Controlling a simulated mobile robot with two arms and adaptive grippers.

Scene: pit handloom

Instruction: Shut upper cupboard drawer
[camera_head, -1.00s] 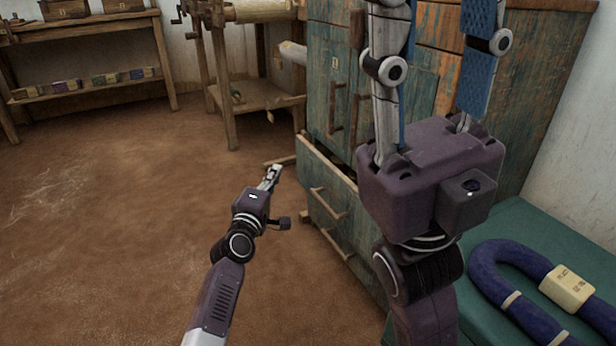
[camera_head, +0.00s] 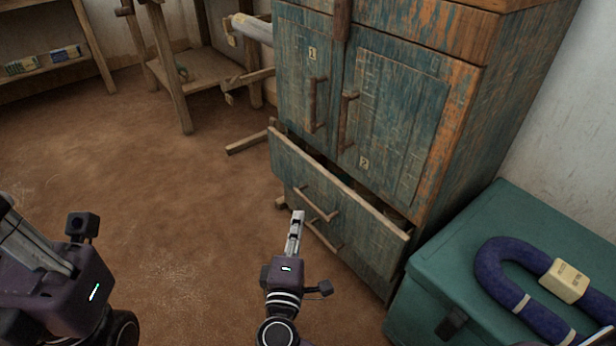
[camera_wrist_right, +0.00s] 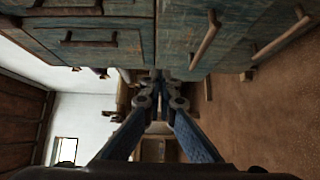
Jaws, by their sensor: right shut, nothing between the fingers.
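The cupboard (camera_head: 400,125) has worn blue-green and orange wood. Its upper drawer (camera_head: 365,220) stands pulled out below the two doors, with a dark gap behind its front. The drawer's bar handle (camera_head: 314,204) faces the room. My right gripper (camera_head: 296,214) is shut and empty, low in front of the drawer near the handle. I cannot tell whether it touches. In the right wrist view its fingers (camera_wrist_right: 155,90) are together, with the cupboard front (camera_wrist_right: 170,40) close above. My left gripper (camera_head: 22,238) is at the lower left, apart from the cupboard, its fingertips cut off by the frame.
A lower drawer handle (camera_head: 324,236) shows beneath the open drawer. A green chest (camera_head: 440,270) stands close to the cupboard's right, with a dark blue padded loop (camera_head: 500,270) on it. A wooden loom frame (camera_head: 180,85) stands behind left. The brown floor (camera_head: 150,170) on the left is open.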

